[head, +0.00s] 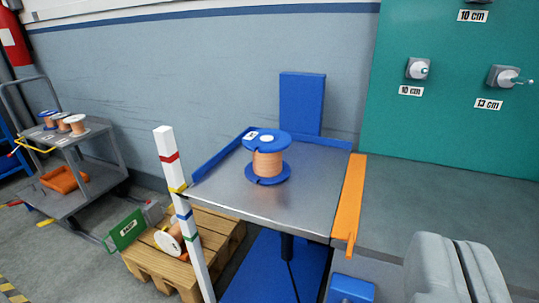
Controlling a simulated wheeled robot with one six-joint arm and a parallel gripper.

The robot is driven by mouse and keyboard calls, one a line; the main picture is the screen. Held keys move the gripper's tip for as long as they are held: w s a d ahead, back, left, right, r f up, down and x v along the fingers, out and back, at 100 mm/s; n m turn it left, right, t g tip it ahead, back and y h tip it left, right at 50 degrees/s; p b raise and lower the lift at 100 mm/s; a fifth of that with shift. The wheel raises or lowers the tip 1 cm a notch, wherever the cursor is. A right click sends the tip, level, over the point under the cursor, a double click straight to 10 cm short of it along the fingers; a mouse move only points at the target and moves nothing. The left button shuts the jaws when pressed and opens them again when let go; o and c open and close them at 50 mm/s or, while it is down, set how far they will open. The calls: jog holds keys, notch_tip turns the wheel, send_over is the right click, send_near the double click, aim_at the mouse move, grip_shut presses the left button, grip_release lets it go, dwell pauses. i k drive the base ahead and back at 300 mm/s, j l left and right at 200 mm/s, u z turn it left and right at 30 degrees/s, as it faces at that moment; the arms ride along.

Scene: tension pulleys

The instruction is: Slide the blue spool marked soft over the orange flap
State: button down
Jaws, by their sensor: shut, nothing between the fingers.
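A blue spool (268,138) wound with copper-coloured wire stands upright on a metal-topped table (225,195). Its top flange carries a small white label, too small to read here. The orange flap (350,200) runs along the table's right edge, between the tabletop and a grey bench. The spool is apart from the flap, to its left. My gripper (452,245) is at the lower right, its two grey fingers shut with nothing between them. It is to the right of the flap and nearer the camera, not touching the spool.
Blue rims (222,160) edge the table's left and back. A striped white post (190,220) stands at its front left corner. A pallet (215,230) and a cart (95,165) with several spools are left. The grey bench (440,195) has clear room below a green panel (455,85) with pegs.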

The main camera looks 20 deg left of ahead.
aim_at(267, 146)
jog(key=i+j, duration=0.2)
jog(key=j, duration=0.2)
jog(key=i+j, duration=0.2)
jog(key=j, duration=0.2)
jog(key=i+j, duration=0.2)
jog(key=j, duration=0.2)
jog(key=i+j, duration=0.2)
jog(key=j, duration=0.2)
jog(key=i+j, duration=0.2)
jog(key=j, duration=0.2)
